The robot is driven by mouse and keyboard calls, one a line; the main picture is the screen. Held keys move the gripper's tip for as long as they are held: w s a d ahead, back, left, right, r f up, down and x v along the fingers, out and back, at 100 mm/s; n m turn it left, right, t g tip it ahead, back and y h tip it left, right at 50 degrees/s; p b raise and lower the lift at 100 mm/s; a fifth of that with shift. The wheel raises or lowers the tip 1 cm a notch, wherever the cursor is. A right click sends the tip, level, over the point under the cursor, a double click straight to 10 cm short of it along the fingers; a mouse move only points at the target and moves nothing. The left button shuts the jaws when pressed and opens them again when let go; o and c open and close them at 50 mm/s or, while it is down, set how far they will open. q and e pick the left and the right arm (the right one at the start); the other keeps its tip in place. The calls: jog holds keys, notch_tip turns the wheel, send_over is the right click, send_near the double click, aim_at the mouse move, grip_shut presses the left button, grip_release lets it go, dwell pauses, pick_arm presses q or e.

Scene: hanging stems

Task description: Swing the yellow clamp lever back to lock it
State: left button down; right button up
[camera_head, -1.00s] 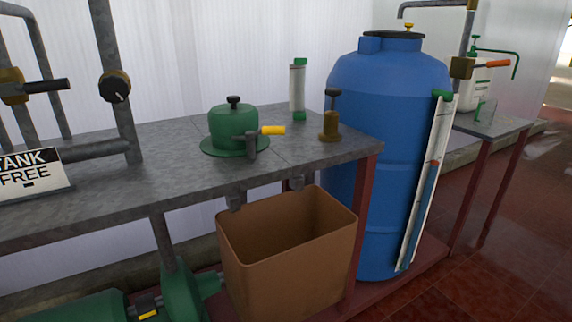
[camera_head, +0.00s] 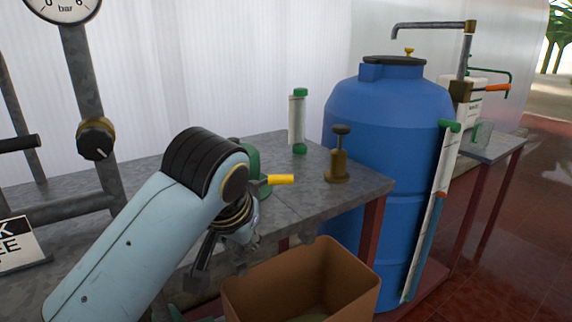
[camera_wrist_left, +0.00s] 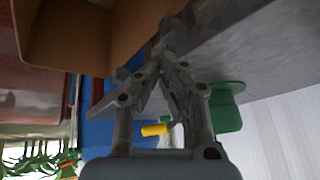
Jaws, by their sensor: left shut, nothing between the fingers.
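The yellow clamp lever (camera_head: 281,179) sticks out to the right from the green domed housing (camera_head: 252,165) on the grey bench. My left arm hides most of that housing in the head view. My left gripper (camera_head: 232,250) hangs below and left of the lever, by the bench's front edge, apart from the lever. In the left wrist view my left gripper (camera_wrist_left: 163,48) is shut and empty. That view is turned over; the yellow lever (camera_wrist_left: 154,129) and the green housing (camera_wrist_left: 228,106) show beyond the fingers. My right gripper is in neither view.
A brown bin (camera_head: 300,278) stands below the bench front. A brass plunger piece (camera_head: 338,158) and a white tube with green caps (camera_head: 297,121) stand on the bench (camera_head: 300,205). A blue barrel (camera_head: 385,130) stands to the right.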

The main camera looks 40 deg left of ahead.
pick_arm(q)
jog(key=w+a+r+n+t+y, duration=0.1)
jog(key=w+a+r+n, duration=0.1)
jog(key=w+r, duration=0.65)
notch_tip(320, 180, up, 6)
jog(key=n+y, duration=0.1)
jog(key=n, duration=0.2)
send_over(266, 182)
jog(key=w+d, duration=0.3)
jog(key=shift+s+t, duration=0.25)
jog(key=shift+t, duration=0.05)
jog(key=shift+f, duration=0.1)
jog(key=b+x, duration=0.2)
jog(key=x, duration=0.8)
jog(key=s+d, duration=0.1)
jog(key=s+d+p, duration=0.1)
jog(key=s, duration=0.1)
jog(key=shift+d+f, duration=0.1)
jog(key=shift+f, duration=0.25)
jog(key=shift+s, duration=0.1)
